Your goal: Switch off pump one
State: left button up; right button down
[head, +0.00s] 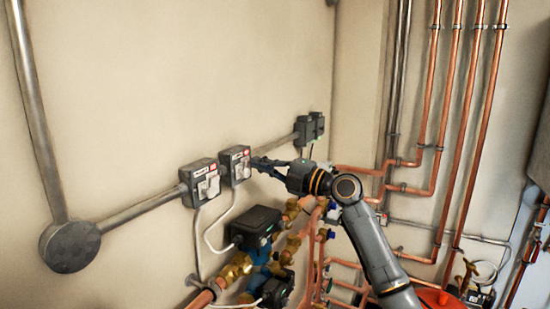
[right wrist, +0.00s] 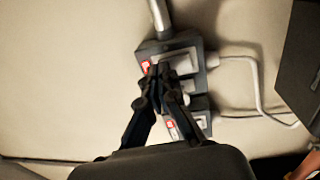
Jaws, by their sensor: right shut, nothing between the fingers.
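Two grey switch boxes with white and red labels and pale levers are side by side on the wall, the left box (head: 201,183) and the right box (head: 235,165). I cannot read which one is for pump one. My right gripper (head: 256,163) is shut and empty, its fingertips at the right box's right side in the head view. In the right wrist view the fingertips (right wrist: 159,74) overlap the front of the right box (right wrist: 184,45), by its pale lever (right wrist: 182,64). I cannot tell whether they touch. The fingers partly hide the left box (right wrist: 202,117). My left gripper is not in view.
A black pump head (head: 255,219) and brass valves (head: 237,267) stand below the boxes. Pale cables (head: 211,238) hang down from the boxes. Copper pipes (head: 463,130) run up at the right. Two dark boxes (head: 309,129) are farther along the wall. The wall above is clear.

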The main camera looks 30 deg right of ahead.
jog(key=shift+w+a, duration=0.15)
jog(key=shift+w, duration=0.05)
jog(key=shift+w+a+r+g, duration=0.1)
jog(key=shift+w+a+g, duration=0.05)
jog(key=shift+g, duration=0.15)
dwell(0.3)
